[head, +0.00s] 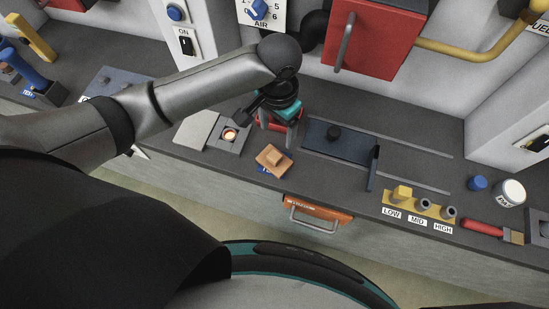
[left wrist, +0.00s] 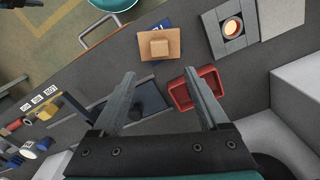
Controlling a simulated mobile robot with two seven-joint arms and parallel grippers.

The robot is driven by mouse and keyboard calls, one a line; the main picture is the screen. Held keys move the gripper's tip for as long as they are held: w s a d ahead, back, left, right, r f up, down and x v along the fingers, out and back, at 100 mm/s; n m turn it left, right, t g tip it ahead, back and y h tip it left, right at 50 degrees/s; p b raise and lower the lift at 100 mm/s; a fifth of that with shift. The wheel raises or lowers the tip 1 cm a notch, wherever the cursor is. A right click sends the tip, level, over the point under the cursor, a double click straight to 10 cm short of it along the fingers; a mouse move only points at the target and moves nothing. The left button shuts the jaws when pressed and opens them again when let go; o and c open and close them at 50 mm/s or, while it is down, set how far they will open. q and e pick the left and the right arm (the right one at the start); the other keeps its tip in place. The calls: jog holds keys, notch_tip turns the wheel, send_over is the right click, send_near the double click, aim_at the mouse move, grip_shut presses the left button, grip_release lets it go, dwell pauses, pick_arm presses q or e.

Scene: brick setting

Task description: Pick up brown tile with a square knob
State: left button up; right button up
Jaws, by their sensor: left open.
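The brown tile (head: 273,160) with a square knob on top lies on the counter, over a blue piece (head: 263,168) that sticks out beneath it. In the left wrist view the tile (left wrist: 174,45) is at the top centre, beyond my fingertips, and its knob (left wrist: 159,47) faces the camera. My left gripper (head: 277,148) is open and empty, above the counter just behind the tile. Its two fingers (left wrist: 161,74) are wide apart in the left wrist view, touching nothing that I can see. My right gripper does not show clearly in either view.
A red tray (left wrist: 181,96) sits behind the tile, partly hidden by my gripper. A glowing round burner (head: 230,134) is to the left. A dark sliding plate (head: 350,149) with a knob is to the right. An orange drawer front (head: 315,209) with a handle is below the counter edge.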

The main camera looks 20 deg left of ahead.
pick_arm(q)
send_over(274, 155)
jog(key=f, duration=0.5)
jog(key=shift+w+d+f+b, duration=0.15)
jog(key=shift+w+d+b, duration=0.1)
jog(key=shift+w+b, duration=0.1)
jog(key=shift+s+a+f, duration=0.1)
jog(key=shift+s+f, duration=0.1)
jog(key=shift+f, duration=1.15)
jog(key=shift+s+a+f, duration=0.1)
jog(key=shift+s+f, duration=0.1)
jog(key=shift+f, duration=1.1)
jog(key=shift+c, duration=0.2)
grip_shut()
